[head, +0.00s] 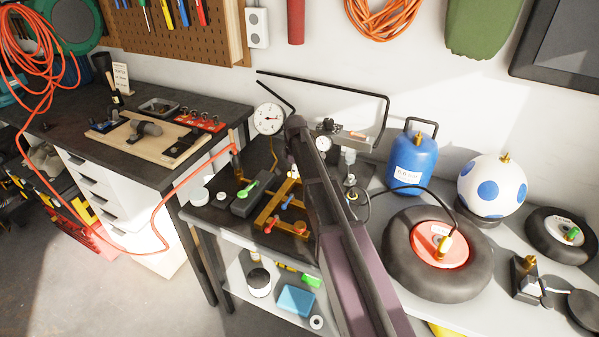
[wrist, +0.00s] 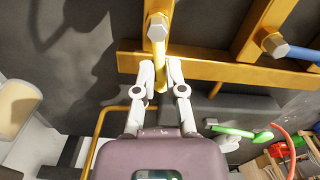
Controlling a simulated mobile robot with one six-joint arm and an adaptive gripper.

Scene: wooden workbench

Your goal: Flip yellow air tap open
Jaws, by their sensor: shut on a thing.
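The yellow tap lever (wrist: 159,65) hangs below a pale hex nut (wrist: 159,33) on the brass pipe frame (wrist: 205,66) in the wrist view. My gripper (wrist: 157,76) has its two white fingers shut on the lever, one on each side. The fingertips partly cover its lower end. In the head view the brass frame (head: 268,212) stands on the bench, and my arm hides the gripper and the yellow tap.
A blue tap lever (wrist: 298,54) is on the frame to the right. A green lever (wrist: 241,132) lies lower right, near a red hose (wrist: 283,140). In the head view, a black wheel (head: 400,262), a blue tank (head: 411,160) and a pressure gauge (head: 268,119) stand around the frame.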

